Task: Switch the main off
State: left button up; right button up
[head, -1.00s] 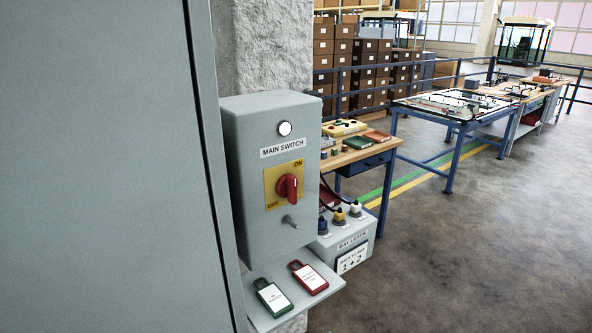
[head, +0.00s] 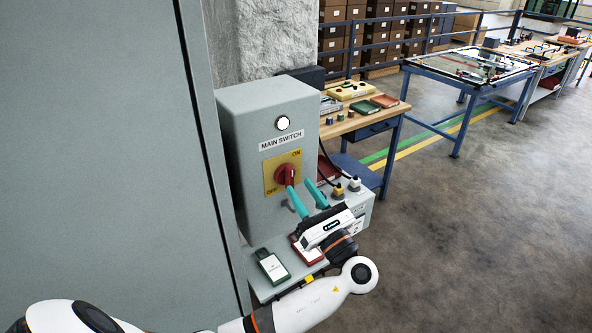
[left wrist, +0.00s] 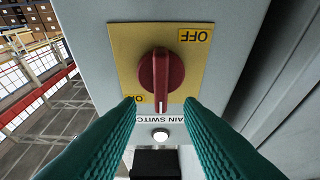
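The main switch is a red rotary knob (head: 286,175) on a yellow plate (head: 270,185) on the grey box (head: 240,150). ON is at the plate's upper right, OFF at its lower left. In the left wrist view, seen upside down, the knob (left wrist: 160,75) stands upright, its white mark at the end nearer the MAIN SWITCH label. My left gripper (head: 301,187) has its teal fingers apart just in front of the knob, partly covering its lower right in the head view. In the left wrist view the fingertips (left wrist: 160,101) flank the knob's marked end; contact cannot be told. My right gripper is out of view.
A pale round lamp (head: 283,123) sits above the label. A green tag (head: 272,267) and a partly hidden red tag (head: 303,252) lie on the shelf below. A large grey cabinet (head: 100,150) stands close on the left. The floor on the right is clear.

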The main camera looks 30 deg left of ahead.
aim_at(292, 178)
pick_arm(q)
jog(key=p+x, duration=0.1)
jog(key=x, duration=0.1)
jog(key=shift+a+r, duration=0.2)
jog(key=shift+r, duration=0.05)
jog(key=shift+w+a, duration=0.2)
jog(key=shift+a, duration=0.2)
grip_shut()
jog(key=shift+f, duration=0.1)
